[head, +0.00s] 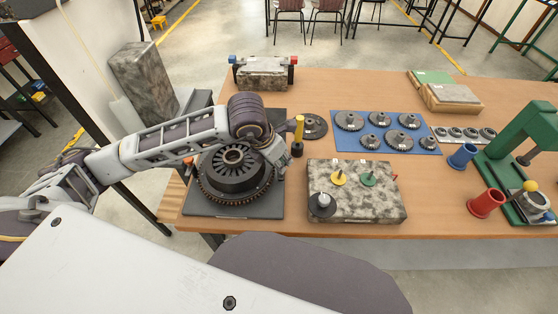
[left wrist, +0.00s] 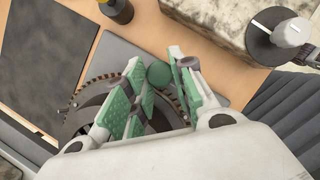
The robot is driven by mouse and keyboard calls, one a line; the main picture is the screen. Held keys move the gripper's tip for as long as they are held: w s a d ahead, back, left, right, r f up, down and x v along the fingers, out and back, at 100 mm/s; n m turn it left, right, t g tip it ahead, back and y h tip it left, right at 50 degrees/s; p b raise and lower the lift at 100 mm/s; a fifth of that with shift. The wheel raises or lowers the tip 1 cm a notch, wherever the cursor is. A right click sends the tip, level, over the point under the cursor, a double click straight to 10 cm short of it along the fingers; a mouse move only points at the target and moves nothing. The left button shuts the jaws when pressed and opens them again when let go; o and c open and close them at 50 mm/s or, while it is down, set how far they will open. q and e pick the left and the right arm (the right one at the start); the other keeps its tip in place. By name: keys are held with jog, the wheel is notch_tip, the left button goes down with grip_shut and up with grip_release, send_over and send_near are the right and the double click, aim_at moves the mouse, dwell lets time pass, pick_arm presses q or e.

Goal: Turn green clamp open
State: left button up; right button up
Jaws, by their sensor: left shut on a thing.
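The green clamp's round green knob (left wrist: 158,74) shows between my left gripper's fingers in the left wrist view. My left gripper (left wrist: 156,88) has green pads and is shut on the clamp. In the head view my left gripper (head: 277,157) is at the right side of the toothed round chassis part (head: 232,168), over its dark square plate (head: 205,205). The green clamp is hidden behind the gripper there. An orange clamp (head: 188,162) shows at the left side of the round part. My right gripper is in neither view.
A speckled block (head: 345,211) with yellow, green and white-topped pegs stands close to the right. A yellow-handled tool (head: 298,130) stands just behind the gripper. A blue mat (head: 372,143) with several gears, a green press (head: 505,150) and red and blue cups lie farther right.

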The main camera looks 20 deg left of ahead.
pick_arm(q)
jog(key=shift+w+r, duration=0.1)
jog(key=shift+r, duration=0.05)
jog(key=o, duration=1.1)
jog(key=shift+c, duration=0.2)
jog(key=v, duration=1.1)
jog(key=shift+s+r, duration=0.25)
jog(key=shift+r, duration=0.1)
